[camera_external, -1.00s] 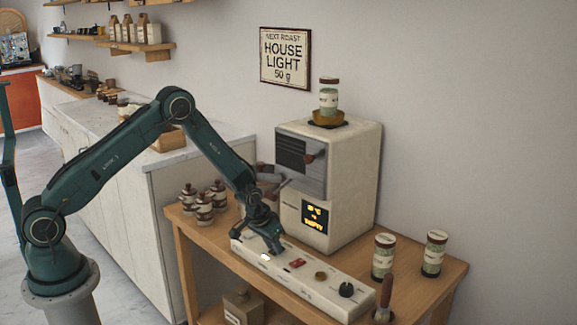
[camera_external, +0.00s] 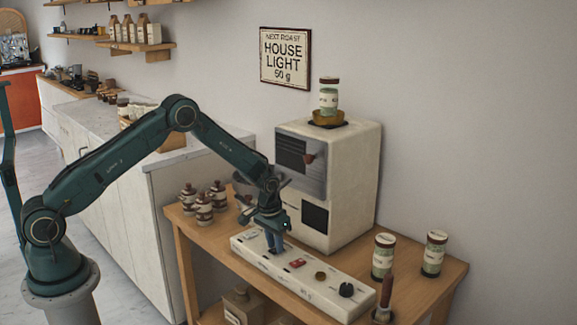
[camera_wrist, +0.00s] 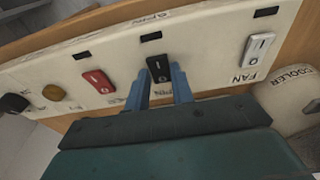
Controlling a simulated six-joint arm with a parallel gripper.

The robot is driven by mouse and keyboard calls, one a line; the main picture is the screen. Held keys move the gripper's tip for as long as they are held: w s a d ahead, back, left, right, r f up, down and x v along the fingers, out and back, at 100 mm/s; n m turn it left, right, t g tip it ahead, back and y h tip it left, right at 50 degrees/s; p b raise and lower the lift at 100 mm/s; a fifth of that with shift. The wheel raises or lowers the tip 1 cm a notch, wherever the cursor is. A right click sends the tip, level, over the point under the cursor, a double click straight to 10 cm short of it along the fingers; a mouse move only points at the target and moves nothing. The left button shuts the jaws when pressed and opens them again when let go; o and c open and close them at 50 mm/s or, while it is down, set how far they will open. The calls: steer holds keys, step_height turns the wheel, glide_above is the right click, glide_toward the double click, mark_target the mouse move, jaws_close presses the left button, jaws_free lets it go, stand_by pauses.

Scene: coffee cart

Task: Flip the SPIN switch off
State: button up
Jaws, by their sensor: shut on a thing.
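The white control panel (camera_external: 318,287) lies on the wooden cart in front of the roaster. In the wrist view, a black rocker switch (camera_wrist: 159,68) marked I and O sits between the blue fingertips of my gripper (camera_wrist: 163,76). My gripper (camera_external: 273,243) points down at the panel's left part in the external view, its jaws shut on this switch. The roaster's display (camera_external: 314,216) is dark.
A red switch (camera_wrist: 98,81), brown button (camera_wrist: 54,92) and black knob (camera_wrist: 13,103) are left of my fingers in the wrist view; a white FAN switch (camera_wrist: 257,47) is right. The cream roaster (camera_external: 350,190) stands close behind. Two jars (camera_external: 383,256) stand to the right.

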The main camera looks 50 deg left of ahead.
steer(key=o, duration=1)
steer(key=shift+r, duration=0.1)
steer(key=r, duration=0.4)
steer(key=s+r, duration=0.1)
steer(key=r, duration=0.8)
steer(key=shift+s+r, duration=0.25)
steer(key=shift+s, duration=0.15)
